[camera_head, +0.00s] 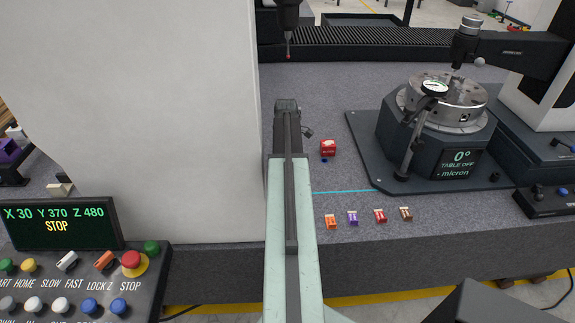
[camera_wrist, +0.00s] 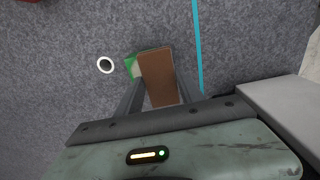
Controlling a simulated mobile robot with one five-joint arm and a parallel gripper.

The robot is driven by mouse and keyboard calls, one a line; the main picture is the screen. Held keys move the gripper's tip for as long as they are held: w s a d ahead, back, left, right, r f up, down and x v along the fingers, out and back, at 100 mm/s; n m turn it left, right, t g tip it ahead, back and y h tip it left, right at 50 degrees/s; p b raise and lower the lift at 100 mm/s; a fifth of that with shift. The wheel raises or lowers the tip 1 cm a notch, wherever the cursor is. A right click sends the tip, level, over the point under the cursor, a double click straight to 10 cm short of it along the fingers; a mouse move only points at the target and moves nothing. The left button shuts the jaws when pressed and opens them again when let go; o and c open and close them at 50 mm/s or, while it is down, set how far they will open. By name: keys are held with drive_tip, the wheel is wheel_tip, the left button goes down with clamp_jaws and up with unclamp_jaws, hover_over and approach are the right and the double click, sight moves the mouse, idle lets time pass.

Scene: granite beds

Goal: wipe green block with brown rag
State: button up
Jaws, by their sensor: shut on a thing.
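In the wrist view, my gripper (camera_wrist: 159,84) is shut on a brown rag (camera_wrist: 157,72), a flat rectangular piece held between its fingers. The green block (camera_wrist: 131,64) shows at the rag's upper left edge and is partly hidden behind it. A pale patch shows on the block's near side. The rag overlaps the block in this view; I cannot tell whether they touch. In the head view my arm covers the fingertips, the rag and the green block.
A red block (camera_head: 328,149) stands right of my arm on the grey granite. A row of small orange, purple, red and brown pieces (camera_head: 406,214) lies near the front edge, past a cyan line (camera_head: 343,191). A rotary table (camera_head: 437,135) stands right; a tall pale column (camera_head: 140,110) stands left.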

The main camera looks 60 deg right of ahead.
drive_tip(key=shift+s+d, duration=0.7)
drive_tip(key=shift+s, duration=0.2)
drive_tip(key=shift+w+a, duration=0.8)
drive_tip(key=shift+w, duration=0.25)
drive_tip(key=shift+r+p, duration=0.85)
drive_tip(key=shift+p, duration=0.05)
drive_tip(key=shift+d, duration=0.1)
wheel_tip(320, 180, up, 7)
drive_tip(key=p, duration=0.6)
drive_tip(key=shift+f+p, duration=0.15)
drive_tip(key=shift+p, duration=0.2)
drive_tip(key=shift+f, duration=0.25)
